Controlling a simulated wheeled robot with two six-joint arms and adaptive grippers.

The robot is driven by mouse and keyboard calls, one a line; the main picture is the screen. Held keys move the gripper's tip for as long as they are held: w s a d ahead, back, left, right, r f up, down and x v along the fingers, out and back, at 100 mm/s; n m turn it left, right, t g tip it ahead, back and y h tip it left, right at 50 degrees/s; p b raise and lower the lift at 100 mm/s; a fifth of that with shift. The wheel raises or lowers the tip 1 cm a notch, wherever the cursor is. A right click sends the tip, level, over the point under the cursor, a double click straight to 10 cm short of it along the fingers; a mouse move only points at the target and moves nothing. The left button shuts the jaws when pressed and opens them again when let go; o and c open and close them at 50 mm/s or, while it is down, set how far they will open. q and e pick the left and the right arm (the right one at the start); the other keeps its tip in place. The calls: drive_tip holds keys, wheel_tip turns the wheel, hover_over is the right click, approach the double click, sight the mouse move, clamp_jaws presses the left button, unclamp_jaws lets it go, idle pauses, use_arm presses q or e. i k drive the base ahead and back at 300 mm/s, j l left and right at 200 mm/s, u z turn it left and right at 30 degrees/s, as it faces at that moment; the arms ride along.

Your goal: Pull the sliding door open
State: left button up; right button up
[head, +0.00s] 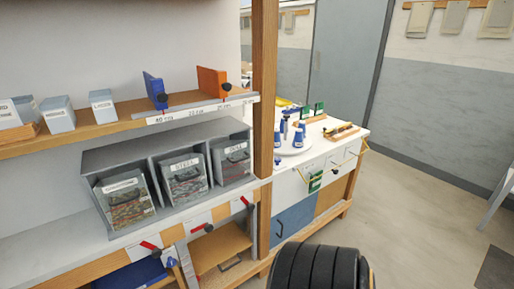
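A blue door panel (294,222) sits low in the front of the white-topped bench, just right of the wooden post. It has a dark upright handle (280,229) near its left edge. An orange-brown panel (331,195) lies to its right, and the blue panel looks closed. A taller grey-blue panel (348,62) stands at the back wall; I cannot tell whether it slides. Neither of my grippers is in view.
A wooden post (264,95) stands left of the bench. Left of it are a shelf (95,131) with boxes and a grey rack (116,157) of bins. Round-topped blue items stand on a white plate (290,147). Open floor (405,220) lies to the right.

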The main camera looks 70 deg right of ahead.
sight(285, 224)
drive_tip(key=z, duration=2.6)
